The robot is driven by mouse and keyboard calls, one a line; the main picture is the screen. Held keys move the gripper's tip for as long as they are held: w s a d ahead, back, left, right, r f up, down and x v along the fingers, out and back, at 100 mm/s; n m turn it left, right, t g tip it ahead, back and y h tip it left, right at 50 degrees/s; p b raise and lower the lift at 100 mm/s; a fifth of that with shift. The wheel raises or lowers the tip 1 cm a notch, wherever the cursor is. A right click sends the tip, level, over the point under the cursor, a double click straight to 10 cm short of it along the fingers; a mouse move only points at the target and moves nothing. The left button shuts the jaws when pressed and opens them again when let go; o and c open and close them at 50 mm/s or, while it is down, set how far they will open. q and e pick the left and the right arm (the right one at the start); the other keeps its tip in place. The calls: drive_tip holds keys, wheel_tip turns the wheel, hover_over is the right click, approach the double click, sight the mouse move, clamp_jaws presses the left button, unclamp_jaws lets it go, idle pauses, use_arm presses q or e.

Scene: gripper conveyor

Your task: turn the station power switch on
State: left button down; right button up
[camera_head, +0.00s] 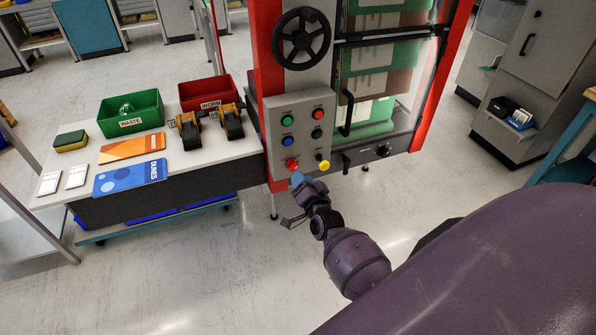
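The station's grey control panel (299,130) faces me below a black handwheel. It carries green, blue, red and dark buttons, a red knob (291,164) at lower left and a yellow knob (323,164) at lower right. A black rotary knob (383,149) sits on the dark strip right of the panel. I cannot read which control is the power switch or its setting. My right gripper (297,182) is just below the red knob, its bluish tip close to it. Contact and finger opening are unclear. My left gripper is out of view.
A side table (215,157) at left holds a green WASTE bin (131,114), a red WORN bin (205,92), tape dispensers, cards and a sponge. A black vertical handle (346,113) stands out right of the panel. Floor in front is clear.

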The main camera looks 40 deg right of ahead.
drive_tip(key=shift+v, duration=2.5)
